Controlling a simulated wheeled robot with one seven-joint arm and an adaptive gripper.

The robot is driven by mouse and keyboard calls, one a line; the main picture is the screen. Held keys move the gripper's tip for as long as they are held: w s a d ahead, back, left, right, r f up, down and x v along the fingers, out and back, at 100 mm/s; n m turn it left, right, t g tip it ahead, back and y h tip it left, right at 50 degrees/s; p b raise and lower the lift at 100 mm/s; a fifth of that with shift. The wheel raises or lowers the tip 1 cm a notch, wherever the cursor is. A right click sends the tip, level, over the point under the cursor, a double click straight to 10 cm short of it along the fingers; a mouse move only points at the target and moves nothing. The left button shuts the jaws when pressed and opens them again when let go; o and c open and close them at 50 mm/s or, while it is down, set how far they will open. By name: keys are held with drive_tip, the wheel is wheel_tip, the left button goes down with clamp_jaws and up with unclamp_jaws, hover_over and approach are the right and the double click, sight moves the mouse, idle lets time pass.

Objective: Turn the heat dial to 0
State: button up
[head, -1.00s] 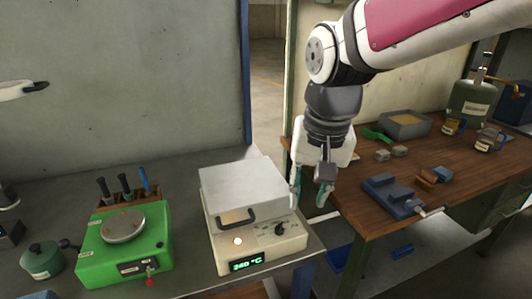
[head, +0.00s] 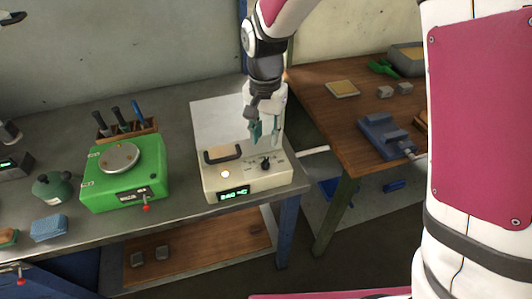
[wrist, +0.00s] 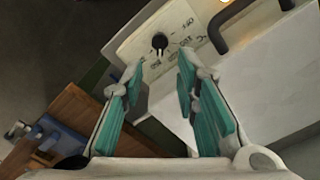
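The furnace (head: 212,184) is a cream box with a pale lid and a dark handle (head: 222,154) on the steel bench. The heat dial (head: 265,163) is a small black knob on its front top, right of a lit lamp (head: 225,174). A green display (head: 234,193) on the front appears to read about 340 °C. The dial also shows in the wrist view (wrist: 160,41), with printed marks around it. My gripper (head: 265,130) is above and just behind the dial. Its teal-padded fingers are apart and empty in the wrist view (wrist: 158,75), with the dial beyond their tips.
A green hot plate (head: 112,190) stands left of the furnace, with a tool rack (head: 130,130) behind it. A wooden table (head: 330,128) at the right holds a blue vise (head: 385,136). A gap separates bench and table.

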sight(265, 160)
wheel_tip(265, 160, down, 9)
drive_tip(key=shift+r+p, duration=0.15)
drive_tip(key=shift+p, duration=0.25)
drive_tip(key=shift+c, duration=0.5)
clamp_jaws()
